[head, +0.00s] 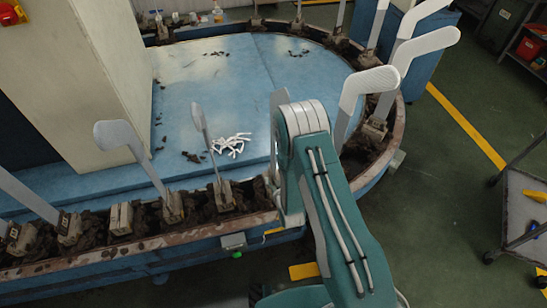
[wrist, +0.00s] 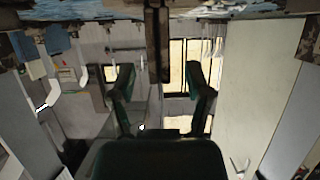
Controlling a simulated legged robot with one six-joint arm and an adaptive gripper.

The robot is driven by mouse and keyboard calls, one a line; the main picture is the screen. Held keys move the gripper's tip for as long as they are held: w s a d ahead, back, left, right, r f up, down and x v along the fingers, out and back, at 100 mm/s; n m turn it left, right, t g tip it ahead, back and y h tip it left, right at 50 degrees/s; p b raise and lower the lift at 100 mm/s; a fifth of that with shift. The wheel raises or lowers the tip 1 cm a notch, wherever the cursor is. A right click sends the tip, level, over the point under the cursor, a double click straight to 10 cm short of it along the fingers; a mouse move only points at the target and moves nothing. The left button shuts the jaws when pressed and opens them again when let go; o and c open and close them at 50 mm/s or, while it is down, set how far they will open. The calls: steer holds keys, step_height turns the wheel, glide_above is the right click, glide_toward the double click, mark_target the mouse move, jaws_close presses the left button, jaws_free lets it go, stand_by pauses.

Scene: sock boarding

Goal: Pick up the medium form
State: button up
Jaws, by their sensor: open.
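Several pale, flat, foot-shaped forms stand upright in holders around the rim of a blue oval table. In the head view, a narrow form (head: 202,122) stands left of my arm, and a broader one (head: 118,135) leans farther left. Larger-looking forms (head: 365,82) and (head: 424,44) stand to the right. I cannot tell for certain which is the medium one. My gripper (wrist: 160,84) shows in the wrist view with its two dark fingers spread and nothing between them. In the head view my arm hides it.
The blue table (head: 190,75) has a brown rim with dark clumps around the holders. A white tangled pile (head: 231,145) lies on it. A tall beige block (head: 85,70) stands at left. A grey cart (head: 523,215) stands at right, with green floor between.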

steer(key=shift+x, duration=1.05)
jaws_close()
steer(key=shift+r, duration=0.1)
step_height(320, 180, up, 18)
stand_by(1.6)
